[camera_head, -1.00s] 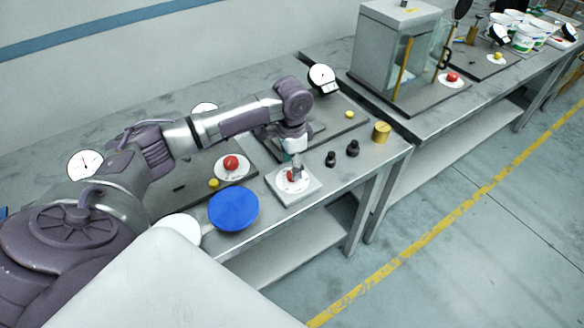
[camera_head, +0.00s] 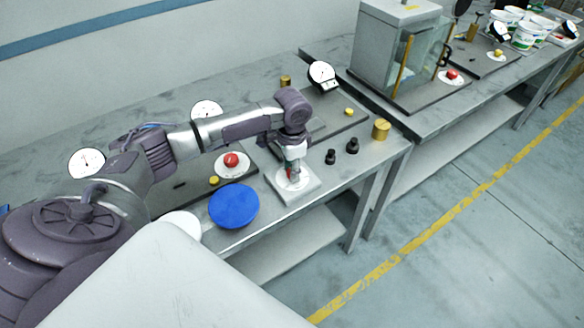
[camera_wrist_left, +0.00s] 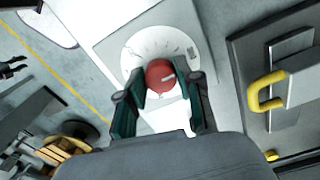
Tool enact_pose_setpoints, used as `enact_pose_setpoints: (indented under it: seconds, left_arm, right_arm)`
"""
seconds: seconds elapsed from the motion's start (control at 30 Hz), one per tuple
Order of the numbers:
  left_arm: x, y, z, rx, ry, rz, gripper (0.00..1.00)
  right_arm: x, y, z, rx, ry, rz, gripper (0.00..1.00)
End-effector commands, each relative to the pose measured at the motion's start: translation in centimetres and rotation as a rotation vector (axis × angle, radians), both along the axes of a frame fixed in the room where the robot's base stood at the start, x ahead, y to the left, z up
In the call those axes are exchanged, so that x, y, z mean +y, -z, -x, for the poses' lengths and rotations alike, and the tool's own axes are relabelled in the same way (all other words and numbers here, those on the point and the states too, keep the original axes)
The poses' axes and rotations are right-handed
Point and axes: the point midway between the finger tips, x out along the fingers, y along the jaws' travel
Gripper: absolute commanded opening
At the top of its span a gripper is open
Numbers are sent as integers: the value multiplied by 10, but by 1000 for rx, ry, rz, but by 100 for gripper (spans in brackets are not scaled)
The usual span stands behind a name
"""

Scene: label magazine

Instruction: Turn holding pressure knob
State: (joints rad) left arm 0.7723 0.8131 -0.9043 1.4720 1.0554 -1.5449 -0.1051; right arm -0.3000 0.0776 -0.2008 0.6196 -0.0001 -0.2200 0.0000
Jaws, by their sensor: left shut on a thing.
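The holding pressure knob is a red knob (camera_wrist_left: 160,76) with a pale mark on its top. It sits on a round white dial (camera_wrist_left: 138,48) on a grey plate (camera_wrist_left: 103,40). My left gripper (camera_wrist_left: 160,92) has its two green-sided fingers on either side of the knob and is shut on it. In the head view my left gripper (camera_head: 292,168) points down over the white dial (camera_head: 304,183) near the bench's front edge, and it mostly hides the knob. My right gripper is not in view.
A blue disc (camera_head: 234,206) and another red knob on a white dial (camera_head: 232,160) lie to the left. Two black knobs (camera_head: 352,147) and a brass cylinder (camera_head: 381,129) stand to the right. Gauges (camera_head: 322,76) stand behind.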

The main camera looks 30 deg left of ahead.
Motion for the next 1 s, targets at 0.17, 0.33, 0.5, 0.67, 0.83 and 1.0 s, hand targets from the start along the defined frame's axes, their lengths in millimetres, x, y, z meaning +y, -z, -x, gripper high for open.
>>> enact_pose_setpoints:
  seconds: [0.17, 0.33, 0.5, 0.67, 0.83, 1.0]
  left_arm:
    - [0, -5, 0, 1, 97, 1, 0]
    - [0, -4, -1, 1, 277, 2, 0]
    - [0, -2, -1, -1, 383, 1, 0]
    - [0, -1, -2, -3, 396, 1, 0]
    - [0, -1, -2, -3, 394, 1, 38]
    - [0, -1, -1, -1, 393, 1, 60]
  right_arm:
    - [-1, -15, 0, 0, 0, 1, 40]
    - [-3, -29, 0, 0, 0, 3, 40]
    - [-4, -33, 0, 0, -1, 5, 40]
    - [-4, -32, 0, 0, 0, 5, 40]
    - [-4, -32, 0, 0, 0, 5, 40]
    - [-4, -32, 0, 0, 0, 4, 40]
